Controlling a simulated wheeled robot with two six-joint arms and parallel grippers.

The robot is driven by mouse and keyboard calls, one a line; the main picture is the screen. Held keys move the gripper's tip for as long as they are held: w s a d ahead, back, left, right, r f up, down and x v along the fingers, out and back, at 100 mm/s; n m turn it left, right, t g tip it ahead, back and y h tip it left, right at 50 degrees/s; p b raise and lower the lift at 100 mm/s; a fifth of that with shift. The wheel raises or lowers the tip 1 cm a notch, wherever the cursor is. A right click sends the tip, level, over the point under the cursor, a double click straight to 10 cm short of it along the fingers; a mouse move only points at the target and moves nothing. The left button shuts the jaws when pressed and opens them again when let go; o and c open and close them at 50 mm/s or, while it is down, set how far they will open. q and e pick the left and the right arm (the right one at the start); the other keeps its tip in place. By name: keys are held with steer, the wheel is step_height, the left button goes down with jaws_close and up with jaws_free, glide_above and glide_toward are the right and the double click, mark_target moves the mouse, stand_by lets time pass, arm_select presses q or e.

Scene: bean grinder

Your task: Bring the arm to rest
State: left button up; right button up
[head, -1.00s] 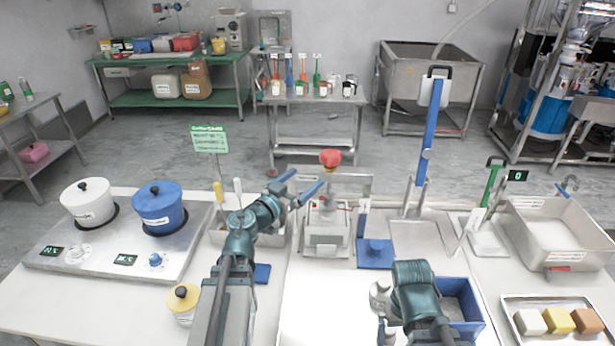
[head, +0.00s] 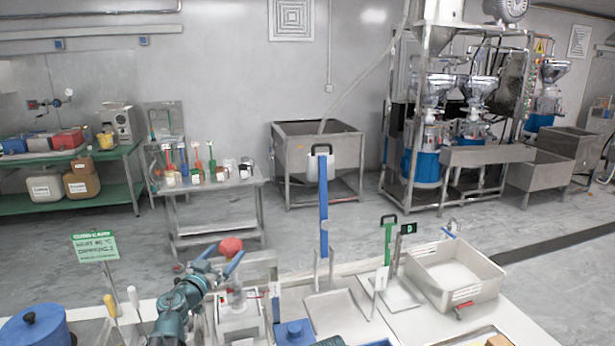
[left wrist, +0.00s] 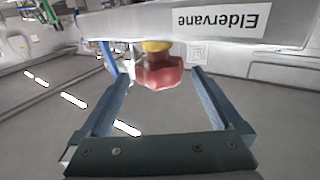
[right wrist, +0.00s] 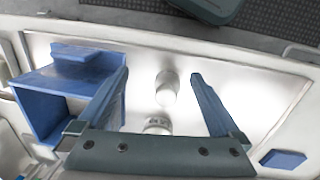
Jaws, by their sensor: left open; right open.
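My left gripper (head: 222,258) is open in the head view, beside the red knob (head: 231,246) at the top of a clear and metal press-like device (head: 240,318). In the left wrist view the red knob (left wrist: 160,72), with a yellow collar, shows between and beyond the open fingers. I cannot tell whether they touch it; nothing is gripped. My right gripper (right wrist: 160,76) is open and empty in the right wrist view, over a bright pale surface with small metal cylinders (right wrist: 166,90). In the head view the right arm is almost wholly below the frame.
An open blue box (right wrist: 45,112) lies left of the right gripper. A green sign (head: 95,246) stands by the left arm. Open floor lies beyond the bench.

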arm_select(q)
steer(key=shift+x, duration=1.85)
steer(key=shift+s, duration=0.1)
